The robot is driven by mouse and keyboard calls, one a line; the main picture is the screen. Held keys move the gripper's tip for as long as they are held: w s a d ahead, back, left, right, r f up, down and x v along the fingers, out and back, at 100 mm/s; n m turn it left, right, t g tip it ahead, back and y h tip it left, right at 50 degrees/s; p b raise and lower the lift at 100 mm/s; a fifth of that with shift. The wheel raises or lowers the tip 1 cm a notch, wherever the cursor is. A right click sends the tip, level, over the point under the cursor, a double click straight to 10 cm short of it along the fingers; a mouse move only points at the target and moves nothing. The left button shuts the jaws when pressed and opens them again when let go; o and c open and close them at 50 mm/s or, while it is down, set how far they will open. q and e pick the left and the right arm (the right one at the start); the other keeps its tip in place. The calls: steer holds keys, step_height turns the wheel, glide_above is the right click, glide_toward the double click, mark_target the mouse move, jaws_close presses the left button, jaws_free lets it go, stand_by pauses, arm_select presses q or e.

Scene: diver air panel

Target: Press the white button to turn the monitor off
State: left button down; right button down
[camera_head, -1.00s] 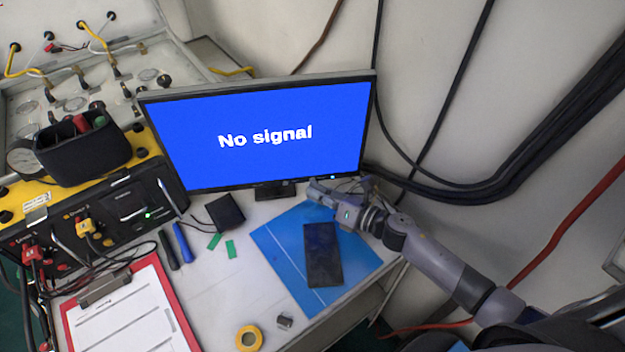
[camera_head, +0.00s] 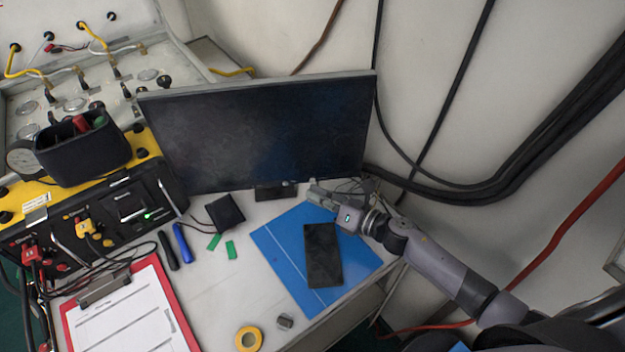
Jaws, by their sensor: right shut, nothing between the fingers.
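The monitor (camera_head: 260,130) stands at the back of the desk, and its screen is dark. The white button is not distinguishable; the lower right edge of the monitor is close to my gripper. My right gripper (camera_head: 312,191) is shut and empty, just below the monitor's lower right edge, its fingers pointing left. I cannot tell whether it touches the monitor. My left gripper is not in view.
A blue folder (camera_head: 283,255) with a dark tablet-like slab (camera_head: 322,256) lies under and in front of my right gripper. A red clipboard (camera_head: 180,312), yellow tape (camera_head: 248,339) and a black box (camera_head: 225,212) lie on the desk. Black cables (camera_head: 480,190) hang at the right.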

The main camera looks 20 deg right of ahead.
steer(key=shift+s, duration=0.2)
steer(key=shift+s+a, duration=0.2)
steer(key=shift+s, duration=1.05)
steer(key=shift+s+a, duration=0.15)
steer(key=shift+s, duration=1.05)
